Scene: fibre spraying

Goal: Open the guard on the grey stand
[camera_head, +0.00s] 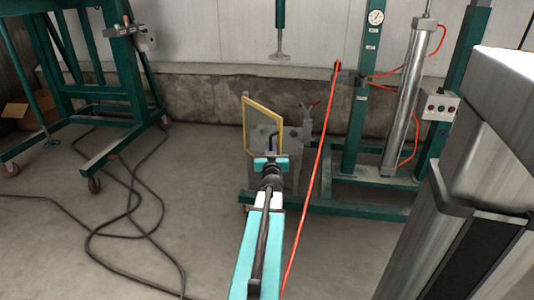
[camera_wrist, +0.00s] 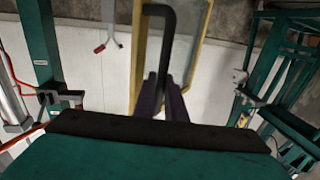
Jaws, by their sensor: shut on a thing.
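The guard (camera_head: 244,122) is a yellow frame around a see-through panel, upright on the grey stand (camera_head: 292,166) and at an angle to it. In the wrist view the guard's yellow frame (camera_wrist: 199,42) rises at the top centre. A black bent handle (camera_wrist: 166,45) runs down from it between the dark fingers of my gripper (camera_wrist: 165,97). My gripper (camera_head: 270,158) is shut on this handle. In the head view my gripper and arm hide the lower part of the guard and some of the stand.
A green frame with a gauge (camera_head: 376,17) and a steel cylinder (camera_head: 405,95) stands right of the stand. A red hose (camera_head: 322,165) hangs close to my arm's right. A green wheeled frame (camera_head: 130,75) is at left. Black cable (camera_head: 130,215) lies on otherwise clear floor.

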